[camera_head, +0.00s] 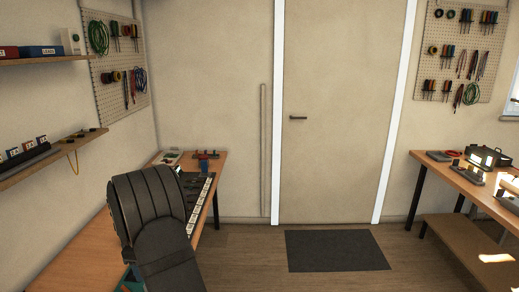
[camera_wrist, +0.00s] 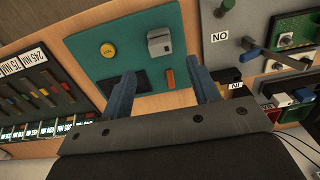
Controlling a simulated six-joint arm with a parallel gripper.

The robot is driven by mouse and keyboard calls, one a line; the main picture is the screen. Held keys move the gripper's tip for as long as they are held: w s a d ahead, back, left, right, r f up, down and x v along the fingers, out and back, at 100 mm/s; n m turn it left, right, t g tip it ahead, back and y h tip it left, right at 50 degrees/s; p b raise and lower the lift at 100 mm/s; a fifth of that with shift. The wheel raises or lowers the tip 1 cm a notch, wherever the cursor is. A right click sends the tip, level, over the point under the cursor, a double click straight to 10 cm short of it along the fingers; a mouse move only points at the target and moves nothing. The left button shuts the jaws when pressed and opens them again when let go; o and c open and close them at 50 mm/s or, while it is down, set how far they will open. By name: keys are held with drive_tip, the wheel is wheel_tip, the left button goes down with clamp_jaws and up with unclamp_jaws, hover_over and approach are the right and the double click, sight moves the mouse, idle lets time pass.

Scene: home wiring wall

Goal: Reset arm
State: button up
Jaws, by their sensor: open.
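My gripper (camera_wrist: 161,74) shows in the wrist view with two blue fingers spread apart and nothing between them. It is above or in front of a teal mat (camera_wrist: 98,68) on a wooden surface. On the mat are a yellow round piece (camera_wrist: 108,50), a grey box-like part (camera_wrist: 160,42) and a small orange-brown block (camera_wrist: 168,77). The fingers overlap the mat's near part in the picture; I cannot tell the gap to it. In the head view I cannot make out the gripper; a large black shape covers part of the left workbench (camera_head: 88,246).
In the wrist view, a dark rack (camera_wrist: 40,90) with labelled slots is at left, and a grey panel marked NO (camera_wrist: 240,75) with a blue-handled part is at right. In the head view, a second bench (camera_head: 480,192) stands right; the floor by the dark mat (camera_head: 335,251) is clear.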

wheel_tip(320, 180, down, 8)
drive_tip(key=shift+r, duration=0.3)
wheel_tip(320, 180, up, 17)
wheel_tip(320, 180, down, 17)
drive_tip(key=shift+f, duration=0.1)
wheel_tip(320, 180, up, 8)
drive_tip(key=shift+r, duration=0.1)
idle(0.9)
